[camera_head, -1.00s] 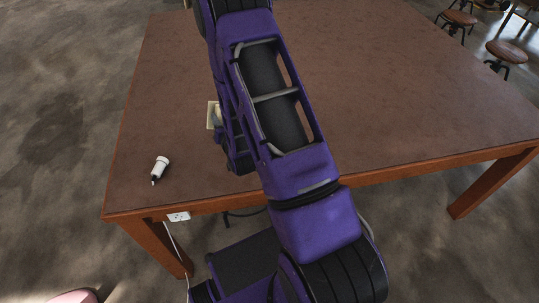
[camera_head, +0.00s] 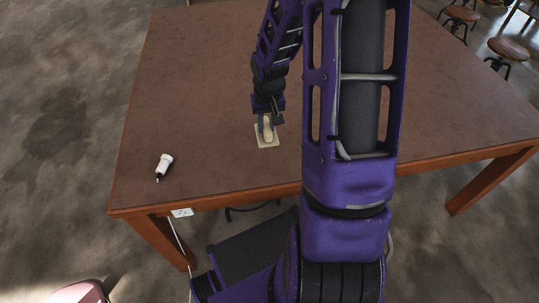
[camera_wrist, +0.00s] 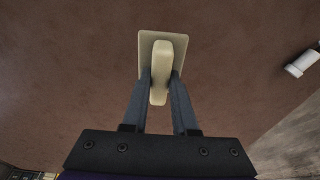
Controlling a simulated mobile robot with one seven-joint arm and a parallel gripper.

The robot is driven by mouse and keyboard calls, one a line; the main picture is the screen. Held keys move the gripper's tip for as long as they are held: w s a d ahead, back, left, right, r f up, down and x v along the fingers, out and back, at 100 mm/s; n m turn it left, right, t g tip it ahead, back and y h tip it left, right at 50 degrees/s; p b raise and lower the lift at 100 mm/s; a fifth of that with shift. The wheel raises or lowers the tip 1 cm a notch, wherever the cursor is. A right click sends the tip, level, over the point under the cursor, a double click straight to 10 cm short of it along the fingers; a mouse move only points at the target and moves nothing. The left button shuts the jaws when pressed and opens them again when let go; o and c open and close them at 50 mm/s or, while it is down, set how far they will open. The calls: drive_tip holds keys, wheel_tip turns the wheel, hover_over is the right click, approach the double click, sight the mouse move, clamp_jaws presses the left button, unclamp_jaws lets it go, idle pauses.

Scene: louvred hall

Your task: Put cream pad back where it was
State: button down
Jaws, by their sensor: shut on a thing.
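The cream pad (camera_head: 267,142) has a flat square plate with a raised grip block on it. It is over the near half of the brown table (camera_head: 200,80), left of my upper arm. I cannot tell whether its plate touches the table. My gripper (camera_head: 267,122) is shut on the grip block. In the wrist view, the pad (camera_wrist: 150,42) lies beyond the fingertips, and the two fingers of my gripper (camera_wrist: 160,82) press the block's sides. The plate reaches out past the block and looks roughly flat to the tabletop.
A white bottle-like object with a dark tip (camera_head: 165,165) lies near the table's front left corner; it also shows in the wrist view (camera_wrist: 302,62). A white socket (camera_head: 181,212) is on the table's front edge. Stools (camera_head: 507,49) stand beyond the right side. Much tabletop is clear.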

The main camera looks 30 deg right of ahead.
sight(270, 131)
drive_tip(key=shift+s+d, duration=0.2)
drive_tip(key=shift+s, duration=0.15)
wheel_tip(270, 131, down, 10)
drive_tip(key=shift+r+b, duration=0.25)
drive_tip(key=shift+b, duration=0.2)
drive_tip(key=c, duration=0.7)
unclamp_jaws()
drive_tip(key=shift+s+f, duration=0.1)
drive_tip(key=r, duration=0.4)
drive_tip(key=s+r, duration=0.1)
drive_tip(key=r, duration=0.3)
drive_tip(key=r+p, duration=0.1)
drive_tip(key=r, duration=0.3)
drive_tip(key=shift+s+a, duration=0.25)
drive_tip(key=shift+s, duration=0.1)
